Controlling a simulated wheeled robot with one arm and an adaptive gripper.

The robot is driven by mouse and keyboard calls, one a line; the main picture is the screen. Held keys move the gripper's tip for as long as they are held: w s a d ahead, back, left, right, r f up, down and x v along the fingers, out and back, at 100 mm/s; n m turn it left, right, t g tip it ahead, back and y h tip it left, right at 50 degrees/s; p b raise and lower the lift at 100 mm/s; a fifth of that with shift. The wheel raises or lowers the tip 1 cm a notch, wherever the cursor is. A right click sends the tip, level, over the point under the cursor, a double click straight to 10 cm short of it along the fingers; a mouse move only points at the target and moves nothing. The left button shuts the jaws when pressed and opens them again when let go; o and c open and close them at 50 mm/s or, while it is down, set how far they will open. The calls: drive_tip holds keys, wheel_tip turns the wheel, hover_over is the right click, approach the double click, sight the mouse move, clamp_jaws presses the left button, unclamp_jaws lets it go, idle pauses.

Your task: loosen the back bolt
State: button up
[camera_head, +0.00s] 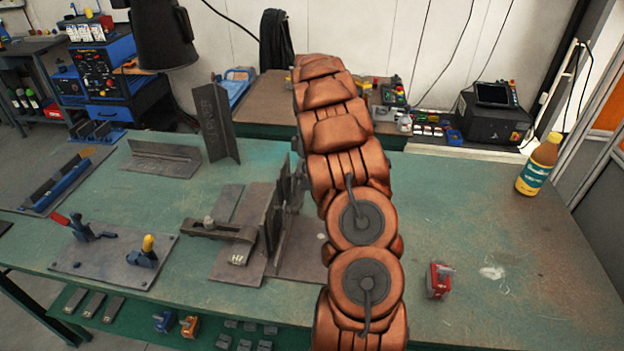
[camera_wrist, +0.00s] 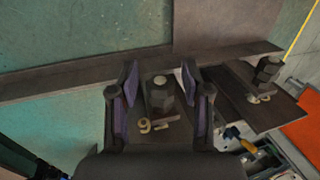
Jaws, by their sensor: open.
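In the wrist view my gripper (camera_wrist: 159,74) is open, with one dark finger on each side of a bolt (camera_wrist: 160,92). The bolt has a dark hex body and a pale top, and stands on a dark clamp bar. I cannot tell whether the fingers touch it. A second, similar bolt (camera_wrist: 268,70) stands on another dark plate to the right, outside the fingers. In the head view one bolt (camera_head: 208,221) shows on a clamp bar left of the upright plates. My orange arm hides the area behind it there, and my gripper is not clearly visible.
The green table (camera_head: 480,230) holds a toggle-clamp plate (camera_head: 110,262) at left, angle pieces (camera_head: 212,125) behind, a small red object (camera_head: 439,281) right of my arm and a yellow bottle (camera_head: 540,165) at far right. The table's right side is mostly clear.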

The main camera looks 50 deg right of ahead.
drive_tip(key=c, duration=0.6)
drive_tip(key=shift+t+h+b, duration=1.1)
drive_tip(key=shift+h+b, duration=0.5)
drive_tip(key=shift+b, duration=1.9)
drive_tip(key=shift+f+t+h+b, duration=0.1)
drive_tip(key=shift+t+h+b, duration=1.45)
drive_tip(key=shift+b, duration=1.6)
drive_tip(key=shift+h+b, duration=0.3)
drive_tip(key=shift+h, duration=0.15)
drive_tip(key=o, duration=0.6)
drive_tip(key=shift+o, duration=0.2)
drive_tip(key=shift+r, duration=0.2)
